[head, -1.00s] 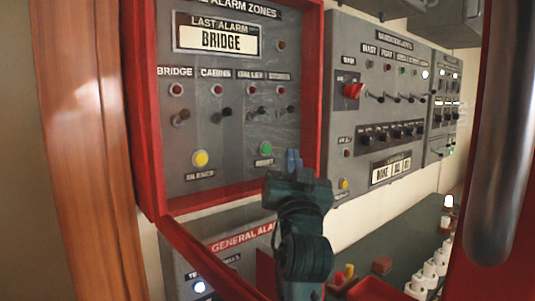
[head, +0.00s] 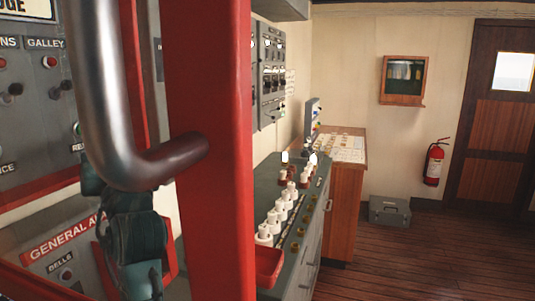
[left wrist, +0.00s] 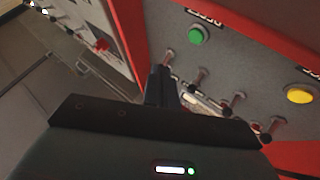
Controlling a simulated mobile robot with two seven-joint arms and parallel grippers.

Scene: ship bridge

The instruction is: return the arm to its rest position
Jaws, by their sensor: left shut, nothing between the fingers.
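My left arm shows at the lower left of the head view, partly hidden behind a metal handle (head: 100,100) on a red frame (head: 212,220). In the left wrist view my left gripper (left wrist: 161,72) has its two dark fingers together, with nothing between them. The fingers point at the grey alarm panel (left wrist: 240,55), among its small toggle levers and below a green button (left wrist: 197,36). I cannot tell whether they touch it. The alarm panel also shows in the head view (head: 25,125). My right gripper is not in view.
The red frame and its handle stand close in front of my arm. A console (head: 262,185) with several white levers and a red tray (head: 269,265) lies beyond. A grey case (head: 390,211) and a fire extinguisher (head: 435,163) are at the back. The wooden floor (head: 400,265) at right is clear.

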